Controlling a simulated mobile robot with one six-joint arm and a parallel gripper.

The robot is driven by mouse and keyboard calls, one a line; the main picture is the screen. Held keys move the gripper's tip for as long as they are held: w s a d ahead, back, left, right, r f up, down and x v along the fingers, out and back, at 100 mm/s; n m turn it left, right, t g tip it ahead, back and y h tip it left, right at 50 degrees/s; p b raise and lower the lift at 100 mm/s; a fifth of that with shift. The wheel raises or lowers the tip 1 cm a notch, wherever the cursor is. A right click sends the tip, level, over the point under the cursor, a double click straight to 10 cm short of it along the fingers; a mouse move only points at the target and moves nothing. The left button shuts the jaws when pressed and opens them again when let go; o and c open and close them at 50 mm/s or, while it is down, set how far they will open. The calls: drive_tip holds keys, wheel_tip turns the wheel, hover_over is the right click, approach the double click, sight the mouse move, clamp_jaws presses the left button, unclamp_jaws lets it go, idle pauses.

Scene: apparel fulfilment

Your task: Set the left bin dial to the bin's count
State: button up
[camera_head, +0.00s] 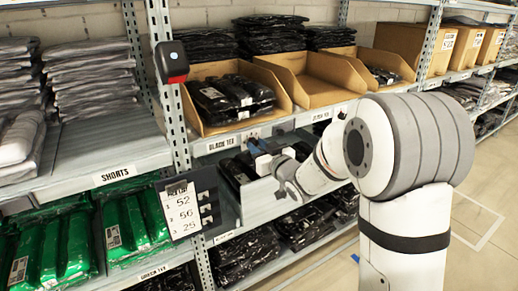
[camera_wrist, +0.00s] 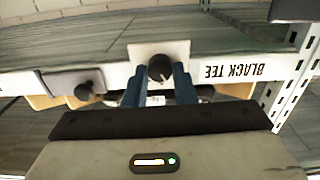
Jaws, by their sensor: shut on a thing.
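The left bin (camera_head: 222,122) is an open cardboard box on the shelf, holding several dark packed garments (camera_head: 232,97). On the shelf edge below it is a "BLACK TEE" label (camera_head: 221,144), upside down in the wrist view (camera_wrist: 242,72). Beside the label, a round black dial knob (camera_wrist: 160,67) sits on a pale plate. My gripper (camera_wrist: 162,78) is shut on this knob, with a blue finger on either side. In the head view my gripper (camera_head: 260,149) is at the shelf edge and largely hides the dial. The dial's setting is not readable.
A second black knob (camera_wrist: 89,91) on a grey plate is close by on the same edge. An emptier cardboard bin (camera_head: 305,92) stands to the right. A panel reading 52, 56, 25 (camera_head: 184,208) and a rack upright (camera_head: 172,90) stand left. Black garments lie below.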

drive_tip(key=m, duration=0.5)
drive_tip(key=shift+r, duration=0.1)
drive_tip(key=shift+m, duration=0.3)
idle(0.4)
drive_tip(key=o, duration=1)
drive_tip(key=shift+d, duration=0.1)
drive_tip(key=v, duration=0.7)
drive_tip(key=shift+s+d, duration=0.15)
drive_tip(key=shift+s, duration=0.1)
drive_tip(key=shift+p, duration=0.3)
